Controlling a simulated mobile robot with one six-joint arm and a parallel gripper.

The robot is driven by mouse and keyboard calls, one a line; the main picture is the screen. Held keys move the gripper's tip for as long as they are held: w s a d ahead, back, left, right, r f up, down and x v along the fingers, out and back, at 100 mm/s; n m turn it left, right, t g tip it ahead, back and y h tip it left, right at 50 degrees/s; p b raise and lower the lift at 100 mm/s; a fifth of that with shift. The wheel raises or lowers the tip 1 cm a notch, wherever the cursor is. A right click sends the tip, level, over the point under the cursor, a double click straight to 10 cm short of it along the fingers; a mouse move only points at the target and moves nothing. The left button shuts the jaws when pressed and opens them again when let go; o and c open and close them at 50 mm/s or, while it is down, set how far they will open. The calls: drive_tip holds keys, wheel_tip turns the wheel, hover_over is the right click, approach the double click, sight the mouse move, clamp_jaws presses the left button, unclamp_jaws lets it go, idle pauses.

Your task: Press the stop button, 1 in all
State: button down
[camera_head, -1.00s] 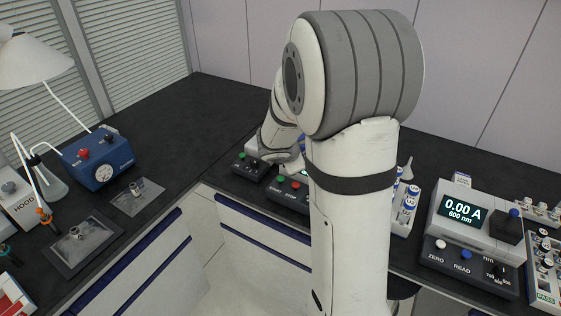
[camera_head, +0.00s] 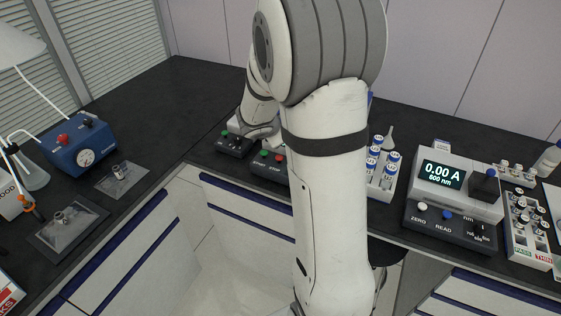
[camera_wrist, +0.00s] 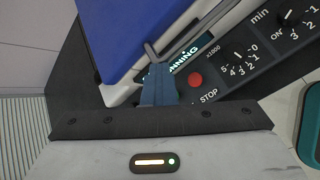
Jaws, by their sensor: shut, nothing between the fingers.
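A round red button (camera_wrist: 195,79) sits on a dark panel beside the word STOP in the wrist view. My gripper (camera_wrist: 158,70) shows blue-grey fingers that are shut and empty. The fingers are just left of the red button in the picture, apart from it, and partly cover a lit display (camera_wrist: 184,57) ending in "NNING". In the head view my arm hides the gripper. A dark control box (camera_head: 270,163) there has a green and a red button and a STOP label. I cannot tell whether it is the panel in the wrist view.
A blue body (camera_wrist: 125,30) and a bent metal bar (camera_wrist: 152,52) stand close to the fingers. Dials (camera_wrist: 237,57) lie right of the button. Another control box (camera_head: 233,146), a vial rack (camera_head: 383,172) and a photometer (camera_head: 445,180) line the bench. The left bench stretch behind is clear.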

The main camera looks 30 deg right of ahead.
drive_tip(key=f, duration=0.2)
drive_tip(key=s+f+b, duration=0.1)
drive_tip(key=f, duration=0.1)
drive_tip(key=f+b, duration=0.1)
drive_tip(key=shift+s+a+f, duration=0.35)
drive_tip(key=shift+a+f, duration=0.05)
drive_tip(key=shift+g, duration=0.4)
drive_tip(key=w+f+b, duration=0.1)
drive_tip(key=w+f, duration=0.1)
drive_tip(key=w+d+f+b, duration=0.1)
drive_tip(key=w+f, duration=0.1)
drive_tip(key=shift+w+f, duration=0.2)
drive_tip(key=shift+w, duration=0.05)
drive_tip(key=shift+s+a+r, duration=0.15)
drive_tip(key=shift+s+r, duration=0.45)
drive_tip(key=shift+s, duration=0.2)
drive_tip(key=shift+w, duration=0.1)
drive_tip(key=shift+r, duration=0.2)
drive_tip(key=shift+f, duration=0.1)
drive_tip(key=shift+f+b, duration=0.35)
drive_tip(key=shift+b, duration=0.2)
